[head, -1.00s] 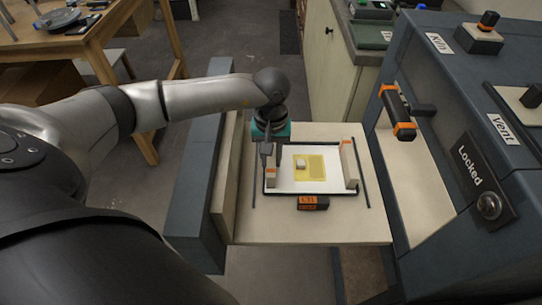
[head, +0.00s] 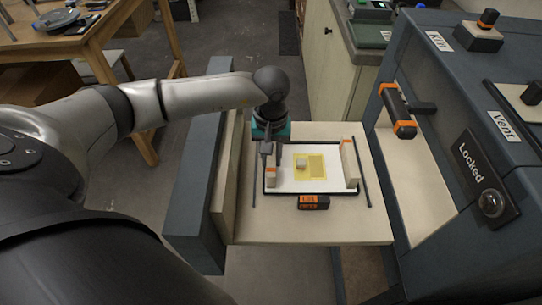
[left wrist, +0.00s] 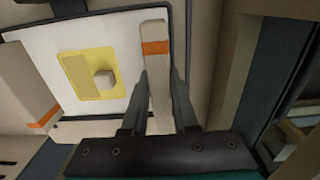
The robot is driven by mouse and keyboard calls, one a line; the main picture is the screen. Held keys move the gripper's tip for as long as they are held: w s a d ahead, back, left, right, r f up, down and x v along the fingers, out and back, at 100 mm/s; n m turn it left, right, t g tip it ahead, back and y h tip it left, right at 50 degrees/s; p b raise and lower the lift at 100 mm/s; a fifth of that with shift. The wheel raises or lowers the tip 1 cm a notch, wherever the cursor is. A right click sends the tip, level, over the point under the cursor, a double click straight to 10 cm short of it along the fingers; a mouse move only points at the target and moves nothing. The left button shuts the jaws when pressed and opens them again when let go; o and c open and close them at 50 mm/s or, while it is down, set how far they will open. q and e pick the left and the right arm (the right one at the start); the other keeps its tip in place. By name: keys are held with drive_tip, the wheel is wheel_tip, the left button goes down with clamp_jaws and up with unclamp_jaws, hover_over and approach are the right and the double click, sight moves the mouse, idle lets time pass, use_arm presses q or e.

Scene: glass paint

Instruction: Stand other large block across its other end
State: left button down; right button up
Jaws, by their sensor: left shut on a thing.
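My left gripper (head: 269,158) is low at the left end of a white sheet (head: 283,181) with a black frame. It is shut on a large beige block (head: 271,177) with an orange band; the block also shows between the fingers in the left wrist view (left wrist: 156,68). The block stands across the sheet's left end; whether it bears fully on it is hard to tell. Another large banded block (head: 349,163) stands across the right end. A small pale cube (head: 300,162) sits on a yellow patch (head: 318,166) on the sheet. My right gripper is out of view.
The sheet lies on a pale shelf (head: 310,228) between two dark rods. A small black and orange box (head: 313,202) sits in front of it. A dark kiln cabinet (head: 450,110) with an orange-trimmed handle (head: 398,112) is at the right. A wooden panel (head: 228,185) borders the left.

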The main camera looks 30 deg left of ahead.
use_arm(q)
drive_tip(key=c, duration=0.8)
unclamp_jaws()
drive_tip(key=shift+s+f, duration=0.2)
drive_tip(key=shift+f, duration=0.2)
drive_tip(key=shift+o, duration=1)
drive_tip(key=shift+a+r+p, duration=0.2)
drive_tip(key=shift+r+p, duration=0.55)
drive_tip(key=shift+r, duration=0.4)
drive_tip(key=shift+w+d+r+p, duration=0.15)
drive_tip(key=shift+r+p, duration=1.3)
drive_tip(key=shift+r, duration=1.1)
drive_tip(key=shift+d, duration=0.1)
